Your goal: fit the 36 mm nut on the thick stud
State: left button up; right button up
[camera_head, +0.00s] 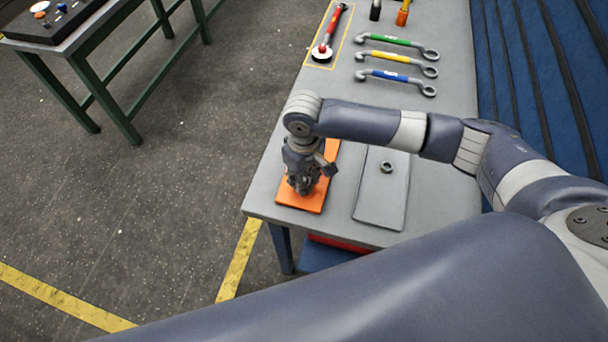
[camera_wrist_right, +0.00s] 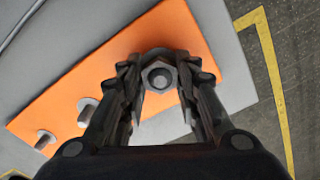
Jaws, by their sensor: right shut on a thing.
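My right gripper (camera_head: 303,188) points down over the orange plate (camera_head: 288,198) at the table's near left. In the right wrist view the same gripper (camera_wrist_right: 159,85) is shut on a grey nut (camera_wrist_right: 160,58), between its fingertips. The round end of a stud (camera_wrist_right: 160,78) shows in the middle of the nut, so the nut appears lined up with or around this stud. How far down the nut sits cannot be told. Two smaller studs (camera_wrist_right: 86,108) (camera_wrist_right: 45,138) stand on the plate to the left. My left gripper is not in view.
A grey tray (camera_head: 372,211) with one nut (camera_head: 387,167) lies right of the orange plate. Green, yellow and blue wrenches (camera_head: 397,82) and a red-handled tool (camera_head: 330,32) lie farther back. The table's left edge is close to the plate.

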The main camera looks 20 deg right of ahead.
jog(key=shift+f, duration=0.1)
jog(key=o, duration=1.1)
jog(key=shift+o, duration=0.2)
notch_tip(320, 180, up, 12)
